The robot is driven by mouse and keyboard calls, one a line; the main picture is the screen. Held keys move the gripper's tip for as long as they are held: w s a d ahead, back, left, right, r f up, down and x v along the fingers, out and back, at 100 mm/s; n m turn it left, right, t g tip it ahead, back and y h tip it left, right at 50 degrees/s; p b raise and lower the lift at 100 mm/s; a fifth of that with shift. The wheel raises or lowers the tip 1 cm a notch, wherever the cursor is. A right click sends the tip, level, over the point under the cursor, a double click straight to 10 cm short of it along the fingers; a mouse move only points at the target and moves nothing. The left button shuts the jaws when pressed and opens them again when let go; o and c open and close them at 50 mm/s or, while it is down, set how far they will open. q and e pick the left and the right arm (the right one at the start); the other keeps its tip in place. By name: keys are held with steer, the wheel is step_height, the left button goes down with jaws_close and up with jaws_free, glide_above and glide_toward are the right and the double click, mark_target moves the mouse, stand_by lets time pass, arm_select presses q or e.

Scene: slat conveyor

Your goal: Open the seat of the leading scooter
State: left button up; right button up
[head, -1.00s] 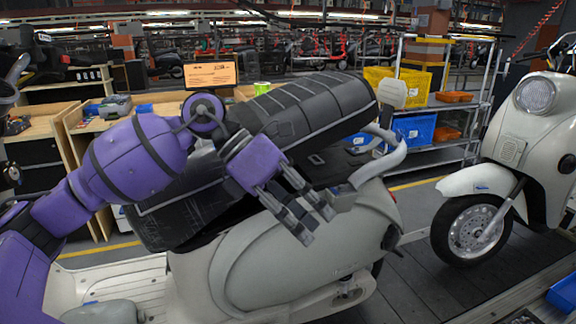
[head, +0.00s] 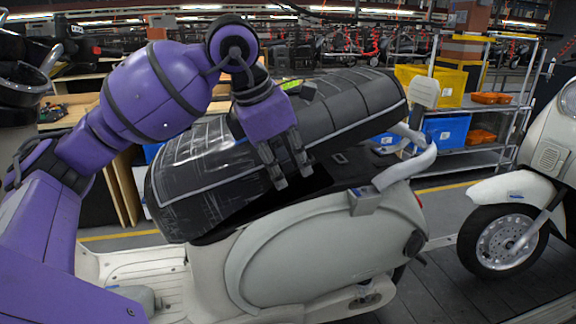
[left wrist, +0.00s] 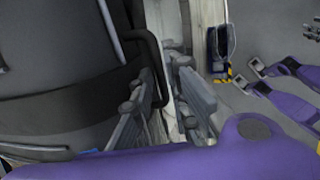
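The leading scooter (head: 320,250) is pale, in the middle of the head view. Its black seat (head: 355,105) is tilted up, with its right end raised clear of the body. A dark gap (head: 300,195) shows under the seat's near edge. My left gripper (head: 292,178) hangs fingers down in front of the seat's near side, by this gap. Its fingers are apart with nothing seen between them. In the left wrist view the fingers (left wrist: 165,110) are spread beside the dark seat (left wrist: 60,60). Contact with the seat cannot be told. My right gripper is not seen.
A second pale scooter (head: 555,150) stands at the right, its front wheel (head: 505,240) on the dark slats (head: 430,270). A shelf rack behind holds a yellow bin (head: 440,85) and a blue bin (head: 445,130). Wooden benches stand behind at left.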

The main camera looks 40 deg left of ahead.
arm_select(q)
steer(key=shift+f, duration=0.1)
jaws_close()
stand_by(0.3)
